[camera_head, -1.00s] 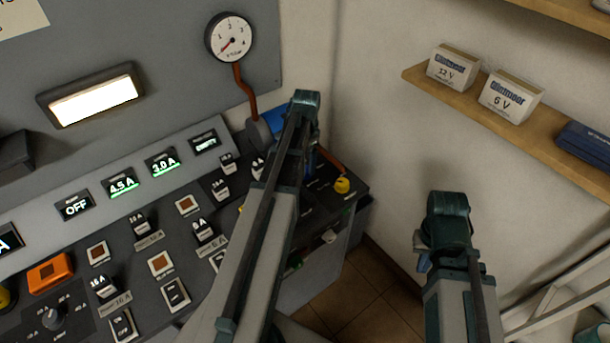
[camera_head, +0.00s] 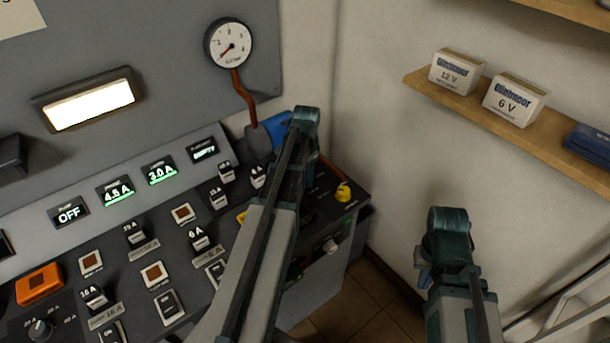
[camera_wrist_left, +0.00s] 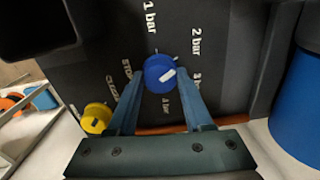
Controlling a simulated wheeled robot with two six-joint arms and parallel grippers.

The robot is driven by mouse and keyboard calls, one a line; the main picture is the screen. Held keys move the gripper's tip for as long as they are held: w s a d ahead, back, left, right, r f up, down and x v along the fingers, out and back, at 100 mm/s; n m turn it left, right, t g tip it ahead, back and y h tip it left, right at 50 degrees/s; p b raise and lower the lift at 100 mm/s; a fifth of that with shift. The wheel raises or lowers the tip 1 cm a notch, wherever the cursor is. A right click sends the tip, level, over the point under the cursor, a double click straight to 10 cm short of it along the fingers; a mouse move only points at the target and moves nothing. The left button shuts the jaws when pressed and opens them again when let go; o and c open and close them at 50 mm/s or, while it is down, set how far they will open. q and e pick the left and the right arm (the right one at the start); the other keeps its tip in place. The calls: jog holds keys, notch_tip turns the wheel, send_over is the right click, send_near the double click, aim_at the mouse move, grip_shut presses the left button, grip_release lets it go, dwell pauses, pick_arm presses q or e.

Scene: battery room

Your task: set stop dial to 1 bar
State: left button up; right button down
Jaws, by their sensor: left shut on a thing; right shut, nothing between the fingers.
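The blue stop dial (camera_wrist_left: 159,73) sits on the dark panel in the left wrist view. Its white mark points right, roughly between the "2 bar" and "3 bar" labels; the "1 bar" label (camera_wrist_left: 150,18) is above it. My left gripper (camera_wrist_left: 157,82) is shut on the dial, one blue finger on each side. In the head view my left arm hides the dial and that gripper. My right gripper (camera_head: 425,277) hangs low at the right, away from the panel, shut and mostly hidden behind its own wrist.
A yellow knob (camera_wrist_left: 96,118) stands left of the dial, and a large blue cylinder (camera_wrist_left: 300,100) right of it. The round gauge (camera_head: 228,43) has its red needle at the low end. A wall shelf (camera_head: 500,115) holds boxes. Floor shows between the console and my right arm.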

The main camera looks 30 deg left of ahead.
pick_arm(q)
grip_shut()
jog(key=n, duration=0.5)
jog(key=shift+n, duration=0.4)
jog(key=n, duration=0.5)
jog(key=shift+n, duration=0.7)
jog(key=o, duration=1.2)
grip_release()
